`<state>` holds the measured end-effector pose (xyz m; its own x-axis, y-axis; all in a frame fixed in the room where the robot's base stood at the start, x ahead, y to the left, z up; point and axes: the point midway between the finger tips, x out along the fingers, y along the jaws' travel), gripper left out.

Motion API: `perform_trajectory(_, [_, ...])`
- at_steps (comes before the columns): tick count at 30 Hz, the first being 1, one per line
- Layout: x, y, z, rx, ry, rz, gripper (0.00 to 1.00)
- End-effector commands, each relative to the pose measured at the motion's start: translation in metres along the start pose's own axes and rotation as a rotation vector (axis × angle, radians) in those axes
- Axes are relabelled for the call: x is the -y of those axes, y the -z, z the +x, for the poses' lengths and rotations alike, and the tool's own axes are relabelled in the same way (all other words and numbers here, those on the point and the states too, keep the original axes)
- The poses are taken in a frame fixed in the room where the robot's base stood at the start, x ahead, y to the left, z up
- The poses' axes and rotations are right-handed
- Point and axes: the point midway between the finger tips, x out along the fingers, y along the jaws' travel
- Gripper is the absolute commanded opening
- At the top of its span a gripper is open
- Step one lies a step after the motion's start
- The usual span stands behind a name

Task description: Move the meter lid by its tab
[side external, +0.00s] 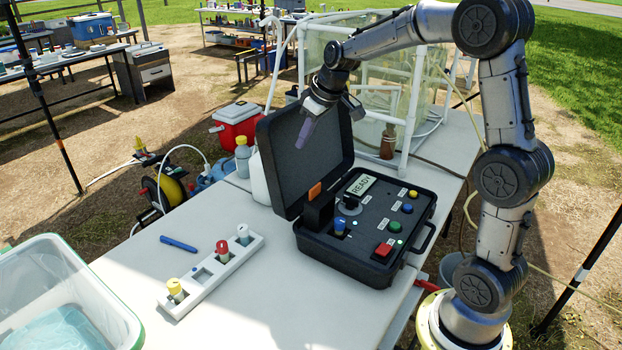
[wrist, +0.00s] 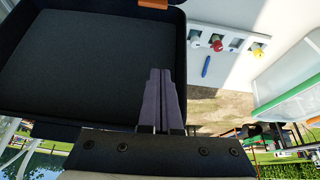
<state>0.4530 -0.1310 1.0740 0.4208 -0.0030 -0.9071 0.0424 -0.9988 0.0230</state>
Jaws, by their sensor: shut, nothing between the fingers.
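The black meter case (side external: 360,245) stands open on the white table, its large lid (side external: 290,165) raised at the back. An orange tab (side external: 315,190) tops a small black upright lid (side external: 318,212) on the meter's left side; a blue-topped vial (side external: 339,227) sits just in front of it. In the wrist view the orange tab (wrist: 153,3) shows only at the top edge, and the large lid (wrist: 80,65) fills the left. My gripper (side external: 302,145) is shut and empty, its purple fingers pointing down by the large lid, above and apart from the tab. The closed fingers show in the wrist view (wrist: 165,75).
A white rack (side external: 212,275) with capped vials and a blue pen (side external: 178,243) lie left of the case. A clear bin (side external: 60,300) is at the front left. White pipe framing (side external: 410,100) and a brown bottle (side external: 388,142) stand behind. The front table area is clear.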

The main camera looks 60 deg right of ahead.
Motion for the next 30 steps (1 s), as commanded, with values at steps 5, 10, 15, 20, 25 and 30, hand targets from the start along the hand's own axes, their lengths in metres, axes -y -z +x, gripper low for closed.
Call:
perform_trajectory(5, [-0.018, -0.015, 0.027, 0.058, 0.006, 0.045, 0.00])
perform_trajectory(10, [-0.019, -0.017, 0.040, 0.060, 0.006, 0.049, 0.00])
perform_trajectory(15, [-0.018, -0.020, 0.070, 0.063, 0.008, 0.048, 0.00])
perform_trajectory(20, [-0.018, -0.021, 0.102, 0.062, 0.006, 0.048, 0.00])
perform_trajectory(25, [-0.018, -0.027, 0.124, 0.057, 0.004, 0.049, 0.00])
perform_trajectory(30, [-0.018, -0.048, 0.114, 0.056, 0.004, 0.049, 0.00])
